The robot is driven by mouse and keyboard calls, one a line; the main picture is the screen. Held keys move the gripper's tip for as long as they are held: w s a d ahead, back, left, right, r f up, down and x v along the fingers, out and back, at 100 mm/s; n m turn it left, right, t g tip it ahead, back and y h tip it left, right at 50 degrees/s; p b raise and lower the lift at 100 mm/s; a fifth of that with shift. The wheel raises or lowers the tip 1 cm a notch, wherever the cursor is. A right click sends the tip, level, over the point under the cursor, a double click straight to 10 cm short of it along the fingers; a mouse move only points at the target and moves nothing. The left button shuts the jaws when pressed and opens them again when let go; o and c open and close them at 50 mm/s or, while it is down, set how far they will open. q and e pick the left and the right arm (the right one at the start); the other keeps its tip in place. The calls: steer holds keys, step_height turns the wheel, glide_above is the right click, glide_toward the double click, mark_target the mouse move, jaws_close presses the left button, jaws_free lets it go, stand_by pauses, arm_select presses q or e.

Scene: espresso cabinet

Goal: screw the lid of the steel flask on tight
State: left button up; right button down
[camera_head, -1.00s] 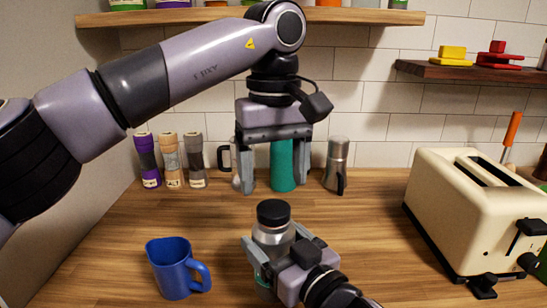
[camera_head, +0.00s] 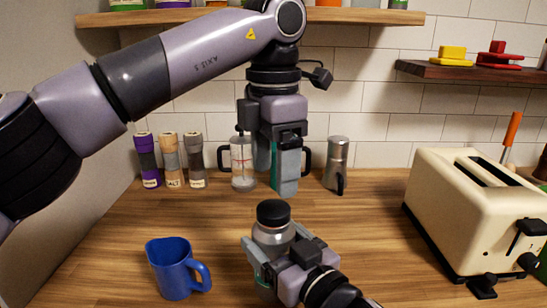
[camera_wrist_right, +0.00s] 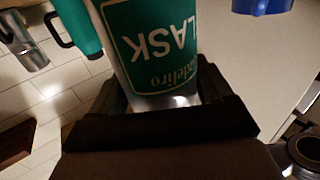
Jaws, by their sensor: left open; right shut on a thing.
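The steel flask (camera_head: 270,235) stands upright in front of me, with its black lid (camera_head: 273,212) on top. I cannot tell how tightly the lid sits. My right gripper (camera_head: 262,265) is shut around the flask's body below the lid. The right wrist view shows the flask's green label (camera_wrist_right: 160,40) between the fingers; the lid is out of that view. My left gripper (camera_head: 285,188) is open and empty, fingers pointing down, seen nearly edge-on. Its fingertips appear just above the lid in the head view, apart from it.
A blue mug (camera_head: 172,268) stands at front left and a cream toaster (camera_head: 465,220) at right. A teal jug (camera_head: 274,165) is partly hidden behind my left gripper.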

mark_target(273, 207)
arm_select(q)
steer(key=n, duration=0.5)
steer(key=shift+r, duration=0.15)
steer(key=n, duration=0.3)
steer(key=shift+r, duration=0.1)
steer(key=n, duration=0.4)
steer(key=shift+r+n, duration=0.1)
steer(key=shift+n, duration=0.3)
steer(key=n, duration=0.4)
steer(key=shift+r+n, duration=0.1)
steer(key=shift+n, duration=0.2)
steer(key=shift+f, duration=4)
